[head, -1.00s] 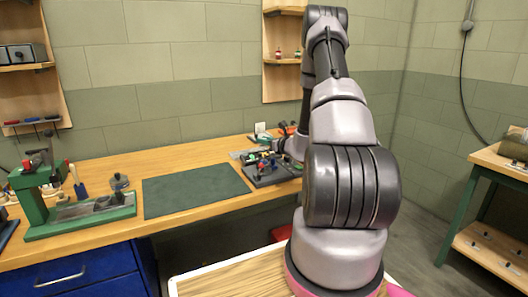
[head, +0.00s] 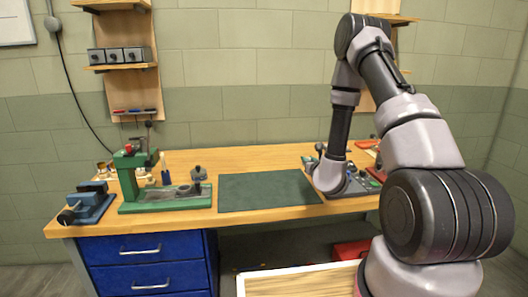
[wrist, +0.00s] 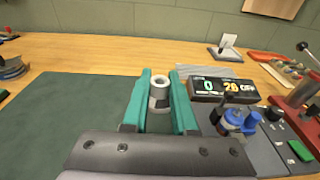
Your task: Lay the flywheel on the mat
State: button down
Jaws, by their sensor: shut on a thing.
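My gripper (wrist: 160,103) has two teal fingers in the wrist view. It is shut on a small grey cylinder with a hollow top, which I take to be the flywheel (wrist: 160,88). The piece looks upright between the fingers; its lower part is hidden. The dark green mat (head: 265,192) lies flat and bare on the bench; it also shows at the left of the wrist view (wrist: 60,115). My gripper is near the mat's right edge, beside a dark device. In the head view my arm hides the fingers and the piece.
The dark device has a lit display (wrist: 222,88) and a blue-knobbed part (wrist: 236,120), close right of my gripper. A green press (head: 130,170) and a dark-topped fixture (head: 196,180) stand left of the mat. A blue vise (head: 88,200) is at the far left.

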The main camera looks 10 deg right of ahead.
jog(key=w+d+r+n+y, duration=0.1)
jog(key=d, duration=0.3)
jog(key=w+d+r+y, duration=0.1)
jog(key=d, duration=0.4)
jog(key=w+d+r+n+y, duration=0.1)
jog(key=d+r, duration=0.1)
jog(key=d, duration=0.3)
jog(key=shift+d+n+y, duration=0.25)
jog(key=shift+n+y, duration=0.05)
notch_tip(320, 180, down, 10)
jog(key=shift+r, duration=0.25)
jog(key=shift+f, duration=0.15)
jog(key=c, duration=0.7)
grip_release()
